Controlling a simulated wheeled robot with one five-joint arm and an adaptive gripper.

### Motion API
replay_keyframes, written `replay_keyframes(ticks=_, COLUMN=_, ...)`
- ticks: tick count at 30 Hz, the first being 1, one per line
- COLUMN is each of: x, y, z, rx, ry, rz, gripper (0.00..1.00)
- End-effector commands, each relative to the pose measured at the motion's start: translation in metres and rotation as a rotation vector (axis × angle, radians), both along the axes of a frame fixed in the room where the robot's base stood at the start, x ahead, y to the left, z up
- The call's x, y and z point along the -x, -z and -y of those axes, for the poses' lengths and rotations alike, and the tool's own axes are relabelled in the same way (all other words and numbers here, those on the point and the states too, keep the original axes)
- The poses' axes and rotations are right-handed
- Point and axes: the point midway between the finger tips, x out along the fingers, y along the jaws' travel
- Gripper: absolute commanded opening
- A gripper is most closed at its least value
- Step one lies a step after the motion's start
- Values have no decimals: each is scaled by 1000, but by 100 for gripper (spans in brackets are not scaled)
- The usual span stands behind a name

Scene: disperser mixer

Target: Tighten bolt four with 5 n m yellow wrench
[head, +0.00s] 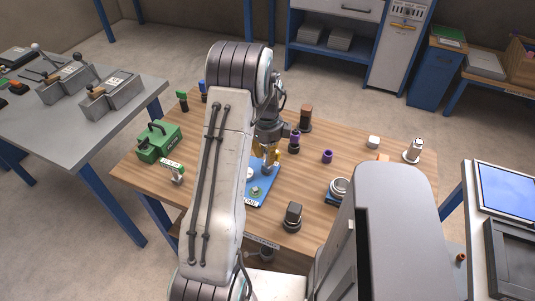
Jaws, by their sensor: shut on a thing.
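My gripper (266,147) is above the back right part of a blue plate (268,198) on the wooden table. It is shut on a small yellow item that I take for the yellow wrench (273,154); its shape is mostly hidden. A short grey-blue part (268,168) shows right below the yellow, at the plate. I cannot tell whether it belongs to the wrench or the plate. A round bolt-like piece with a green mark (256,190) sits at the plate's front, and a pale round piece (249,174) is at its left, partly behind my arm. Bolt numbers are not readable.
Purple-topped pieces (327,156), a brown-topped one (306,117) and a dark block (292,216) stand right of the plate. A green case (158,141) and a green-white device (174,171) stand at the left. A metal bowl (340,188) is at the right.

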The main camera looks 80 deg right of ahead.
Motion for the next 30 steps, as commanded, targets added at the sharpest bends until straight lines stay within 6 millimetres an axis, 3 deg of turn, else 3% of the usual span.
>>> replay_keyframes(ticks=5, x=0, y=1, z=-1, rx=-2, ry=69, rz=0, gripper=0)
replay_keyframes(ticks=18, x=1, y=2, z=-2, rx=-4, ry=471, rz=0, gripper=0)
replay_keyframes(ticks=28, x=1, y=2, z=-3, rx=-6, ry=503, rz=0, gripper=0)
replay_keyframes(ticks=29, x=1, y=2, z=-3, rx=-6, ry=502, rz=0, gripper=27)
replay_keyframes(ticks=30, x=1, y=2, z=-3, rx=-6, ry=502, rz=0, gripper=30)
